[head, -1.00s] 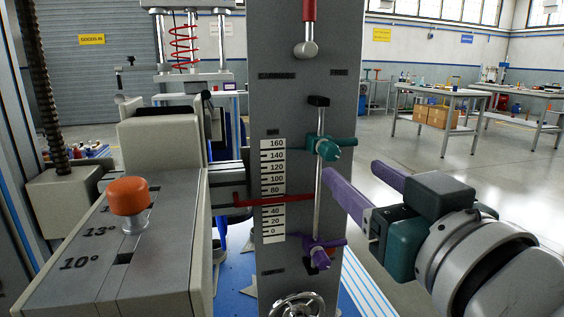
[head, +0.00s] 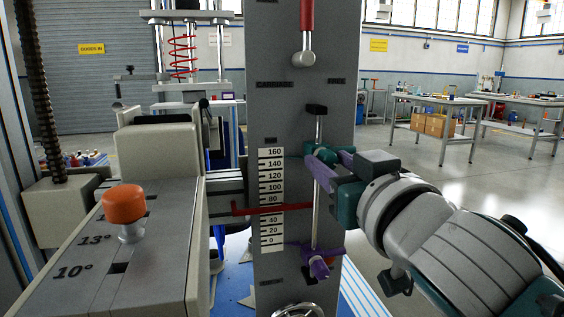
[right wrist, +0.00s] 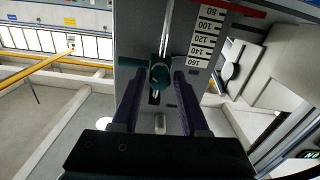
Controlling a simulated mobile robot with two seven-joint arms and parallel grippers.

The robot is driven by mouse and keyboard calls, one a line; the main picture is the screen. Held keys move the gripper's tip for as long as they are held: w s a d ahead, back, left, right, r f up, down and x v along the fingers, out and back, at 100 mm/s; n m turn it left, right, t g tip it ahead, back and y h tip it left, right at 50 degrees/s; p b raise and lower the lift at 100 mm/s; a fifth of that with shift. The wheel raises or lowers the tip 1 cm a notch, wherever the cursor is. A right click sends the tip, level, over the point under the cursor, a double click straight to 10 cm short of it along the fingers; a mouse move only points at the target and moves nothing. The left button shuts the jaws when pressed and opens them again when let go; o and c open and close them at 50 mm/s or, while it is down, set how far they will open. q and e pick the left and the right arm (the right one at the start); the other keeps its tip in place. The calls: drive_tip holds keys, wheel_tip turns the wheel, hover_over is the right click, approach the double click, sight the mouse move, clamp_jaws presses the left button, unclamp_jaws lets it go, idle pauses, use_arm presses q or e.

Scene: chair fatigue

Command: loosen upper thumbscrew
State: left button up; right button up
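The upper thumbscrew is a teal knob (head: 325,155) on a thin vertical rod, beside the top of the scale on the grey panel. It also shows in the right wrist view (right wrist: 159,76). My right gripper (head: 328,161) is at the upper thumbscrew. In the right wrist view its two purple fingers (right wrist: 160,84) stand open on either side of the teal knob, with a small gap on each side. The lower thumbscrew (head: 319,266), purple, sits further down the same rod. My left gripper is not in view.
The scale (head: 271,195) with a red pointer (head: 262,209) is left of the rod. A red-handled lever (head: 306,40) is above it on the panel. An orange knob (head: 124,204) tops the box at left. Workbenches (head: 440,105) stand far back right.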

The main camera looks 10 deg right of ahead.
clamp_jaws()
idle(0.5)
drive_tip(key=n+p, duration=0.1)
drive_tip(key=n, duration=0.4)
drive_tip(key=shift+r, duration=0.1)
drive_tip(key=n+p, duration=0.1)
drive_tip(key=n, duration=0.4)
drive_tip(key=n+p, duration=0.1)
drive_tip(key=n, duration=0.5)
drive_tip(key=shift+n, duration=0.4)
drive_tip(key=n, duration=0.3)
drive_tip(key=shift+n+p, duration=0.3)
drive_tip(key=shift+p, duration=0.05)
drive_tip(key=shift+n, duration=1.8)
